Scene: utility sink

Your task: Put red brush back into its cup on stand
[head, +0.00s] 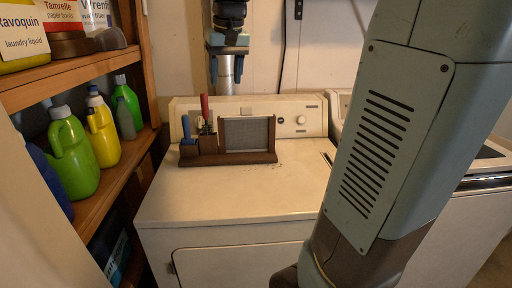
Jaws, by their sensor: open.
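A dark brown stand (228,158) with a grey panel sits on top of the white appliance, toward its back. A brush with a red handle (204,106) stands nearly upright at the stand's left part. Its lower end is small and partly hidden, so I cannot tell how it sits in a cup. A blue-handled tool (186,130) stands at the stand's left end. My gripper (226,72) is at the top centre, pointing down, open, with nothing seen between its fingers. It appears above and a little right of the red handle, apart from it.
The white appliance top (235,195) is clear in front of the stand. A wooden shelf (105,188) with several bottles stands on the left. My arm covers much of the right side.

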